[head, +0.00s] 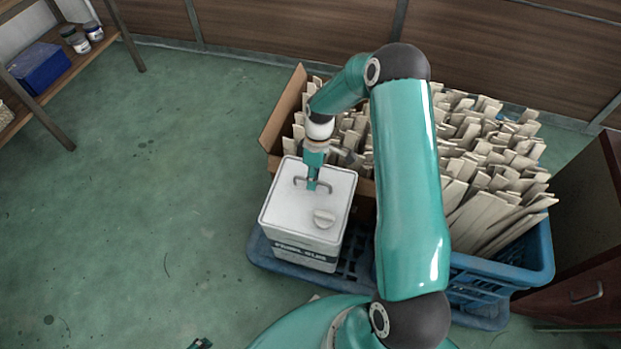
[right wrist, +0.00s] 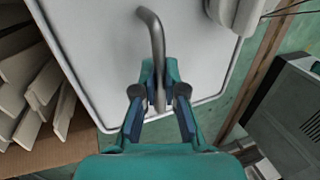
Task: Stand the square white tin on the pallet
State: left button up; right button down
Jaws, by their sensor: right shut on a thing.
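The square white tin (head: 290,212) has a dark printed band low on its side, a round cap and a grey bar handle on top. It is upright over the left end of the blue pallet (head: 268,257); I cannot tell whether its base touches. My right gripper (head: 313,186) is shut on the tin's handle from above. In the right wrist view the handle (right wrist: 152,35) runs between the fingers of the gripper (right wrist: 158,105), over the white lid (right wrist: 95,50). A small dark teal piece at the bottom edge may be my left gripper (head: 200,344); its fingers cannot be made out.
Behind the tin stands an open cardboard box (head: 283,118) full of pale wooden slats. A blue crate (head: 535,262) of slats stands to the right. A shelf (head: 60,82) with a blue box (head: 40,68) and jars is at far left. The green floor left is clear.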

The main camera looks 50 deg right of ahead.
notch_tip(320, 180, down, 3)
jog(key=shift+f, duration=0.1)
jog(key=shift+s+a+f, duration=0.1)
jog(key=shift+s+f, duration=0.05)
jog(key=shift+f, duration=0.1)
jog(key=c, duration=1.6)
grip_release()
jog(key=shift+f, duration=0.1)
jog(key=o, duration=0.4)
jog(key=shift+c, duration=0.2)
